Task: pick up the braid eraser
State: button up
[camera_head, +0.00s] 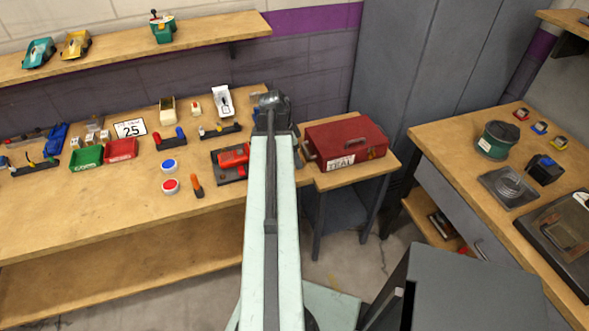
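My light green arm reaches up the middle of the view. My gripper (272,100) is the dark end of it, over the right part of the long wooden workbench; its fingers are too small and hidden to tell open from shut. I cannot tell for sure which thing is the braid eraser. Small candidates on the bench are a cream block (167,108) and a small white-and-red piece (196,108), both left of my gripper and apart from it. The arm hides part of the bench.
Near the gripper are a white card packet (222,99) and a red device on a dark base (231,162). Red (121,150) and green (87,156) bins stand left. A red toolbox (345,138) sits right on a lower table. The front left bench is clear.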

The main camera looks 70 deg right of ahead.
grip_shut()
notch_tip(320, 180, up, 10)
jog(key=p, duration=1)
